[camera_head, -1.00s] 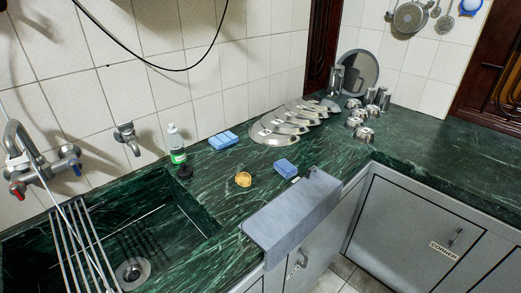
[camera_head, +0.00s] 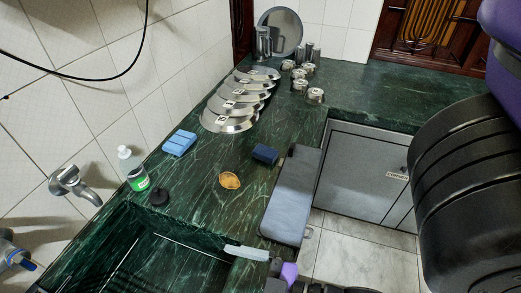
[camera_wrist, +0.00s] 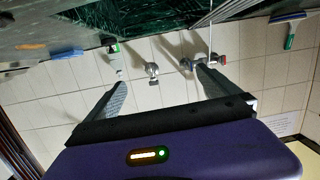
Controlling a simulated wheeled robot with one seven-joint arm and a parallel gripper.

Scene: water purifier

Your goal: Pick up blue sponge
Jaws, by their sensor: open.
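Two blue blocks lie on the green marble counter (camera_head: 215,205) in the head view. A darker blue sponge-like block (camera_head: 265,154) is near the front edge, beside a grey panel. A light-blue block (camera_head: 180,143) is further left, near the wall. I cannot tell for sure which is the named sponge. My gripper (camera_wrist: 161,78) is open and empty in the wrist view, its two fingers well apart. In the head view one pale finger (camera_head: 246,253) shows at the bottom, near the sink and apart from both blocks. A blue item (camera_wrist: 67,53) shows at the wrist view's left.
A yellow-brown round item (camera_head: 229,181) lies between the blocks and the sink (camera_head: 160,262). Leaning plates (camera_head: 228,122) and metal cups (camera_head: 315,95) are behind. A grey panel (camera_head: 292,195) borders the front edge.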

